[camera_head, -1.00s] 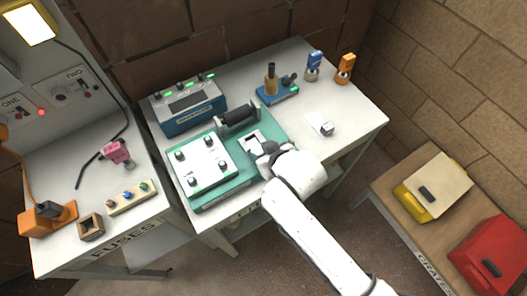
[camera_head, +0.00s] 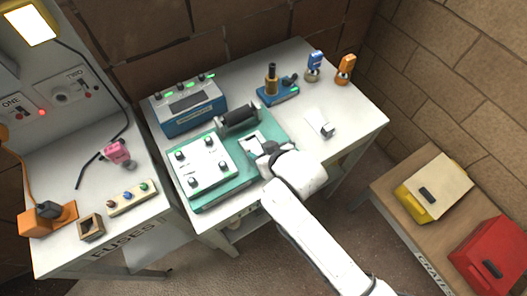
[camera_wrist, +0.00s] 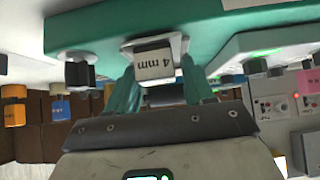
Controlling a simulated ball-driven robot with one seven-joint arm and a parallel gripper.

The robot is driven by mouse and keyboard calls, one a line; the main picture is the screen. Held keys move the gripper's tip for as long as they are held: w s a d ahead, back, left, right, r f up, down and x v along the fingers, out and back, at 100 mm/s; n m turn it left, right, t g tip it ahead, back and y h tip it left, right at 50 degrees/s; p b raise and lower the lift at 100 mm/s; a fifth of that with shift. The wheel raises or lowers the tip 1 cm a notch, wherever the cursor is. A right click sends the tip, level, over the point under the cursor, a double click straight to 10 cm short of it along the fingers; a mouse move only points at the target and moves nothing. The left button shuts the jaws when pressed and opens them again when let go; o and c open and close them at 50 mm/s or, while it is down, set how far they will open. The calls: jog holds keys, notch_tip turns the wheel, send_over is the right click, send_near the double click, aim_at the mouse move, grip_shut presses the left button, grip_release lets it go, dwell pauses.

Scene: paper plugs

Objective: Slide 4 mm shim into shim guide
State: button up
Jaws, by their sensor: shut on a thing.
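The shim (camera_wrist: 153,65), a pale block marked "4 mm", shows in the wrist view between the teal fingers of my gripper (camera_wrist: 160,82). The gripper is shut on it. The shim's far end meets a white-edged fitting, apparently the shim guide (camera_wrist: 180,44), on the teal base. I cannot tell how far it is inside. In the head view, my gripper (camera_head: 262,153) is at the right part of the teal base (camera_head: 238,188), beside the white guide plate (camera_head: 250,140). My gripper hides the shim there.
A white panel with knobs (camera_head: 205,165) and a black roller (camera_head: 238,115) sit close by on the teal machine. A blue device (camera_head: 188,107) stands behind. A white card with a small grey block (camera_head: 326,129) lies to the right. The table's right side is mostly clear.

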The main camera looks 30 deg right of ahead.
jog(key=o, duration=1.1)
jog(key=shift+o, duration=0.2)
jog(key=shift+s, duration=0.1)
jog(key=b+v, duration=0.1)
jog(key=v, duration=0.9)
jog(key=shift+s+r, duration=0.25)
jog(key=shift+c, duration=0.3)
